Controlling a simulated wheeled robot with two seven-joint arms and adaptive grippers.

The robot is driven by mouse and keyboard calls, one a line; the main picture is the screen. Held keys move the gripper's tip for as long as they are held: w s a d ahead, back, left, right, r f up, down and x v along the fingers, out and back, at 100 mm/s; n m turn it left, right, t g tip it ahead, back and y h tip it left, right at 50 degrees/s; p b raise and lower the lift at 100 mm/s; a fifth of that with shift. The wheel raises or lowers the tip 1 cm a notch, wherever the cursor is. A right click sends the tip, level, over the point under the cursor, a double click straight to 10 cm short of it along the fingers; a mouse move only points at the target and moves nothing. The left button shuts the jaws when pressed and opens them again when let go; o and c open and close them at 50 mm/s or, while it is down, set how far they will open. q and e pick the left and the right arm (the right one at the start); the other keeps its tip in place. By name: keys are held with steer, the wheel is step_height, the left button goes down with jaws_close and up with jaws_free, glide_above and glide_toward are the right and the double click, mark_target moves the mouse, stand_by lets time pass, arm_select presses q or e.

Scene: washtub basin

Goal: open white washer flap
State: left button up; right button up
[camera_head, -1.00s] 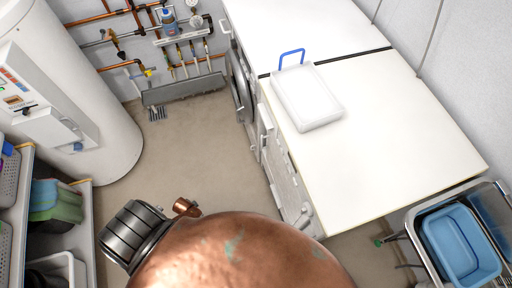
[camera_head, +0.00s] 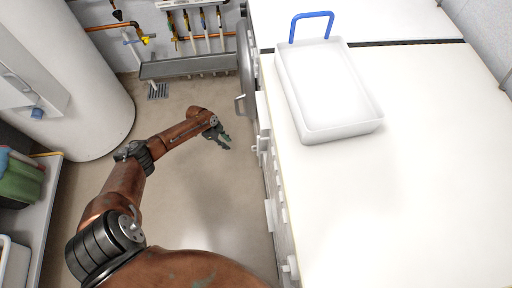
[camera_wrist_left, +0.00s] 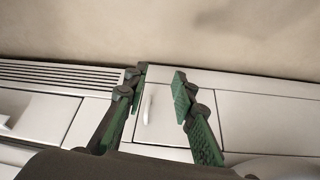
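In the left wrist view a small white flap (camera_wrist_left: 165,125) with an upright pale handle (camera_wrist_left: 148,104) sits in the white front panel of a machine. It appears shut. My left gripper (camera_wrist_left: 156,80) is open, with its green-padded fingers on either side of the handle in the picture and nothing between them. Contact cannot be told. In the head view my left gripper (camera_head: 224,138) hangs over the floor just left of the white machine's front (camera_head: 278,205). The flap is not clearly told apart there, as the front is steeply foreshortened. My right gripper is not in view.
A white tray (camera_head: 326,133) with a blue handle (camera_head: 312,17) lies on the white worktop (camera_head: 430,190). A round door (camera_head: 246,70) juts from the farther machine. A white tank (camera_head: 85,115) stands left. The floor (camera_head: 215,195) between is clear.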

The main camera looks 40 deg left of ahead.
arm_select(q)
steer(key=shift+w+d+f+b, duration=0.8)
steer(key=shift+w+d, duration=0.55)
steer(key=shift+d, duration=0.35)
steer(key=shift+w+d+f+b, duration=0.75)
steer(key=shift+w+d, duration=0.65)
steer(key=shift+d, duration=0.3)
steer(key=shift+w+d+f+b, duration=0.8)
steer(key=shift+w+d, duration=0.55)
steer(key=shift+d, duration=0.35)
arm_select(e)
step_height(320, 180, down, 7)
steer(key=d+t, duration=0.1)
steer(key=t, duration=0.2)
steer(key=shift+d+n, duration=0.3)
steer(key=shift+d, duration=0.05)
arm_select(q)
steer(key=shift+c, duration=0.2)
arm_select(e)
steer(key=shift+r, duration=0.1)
arm_select(q)
jaws_close()
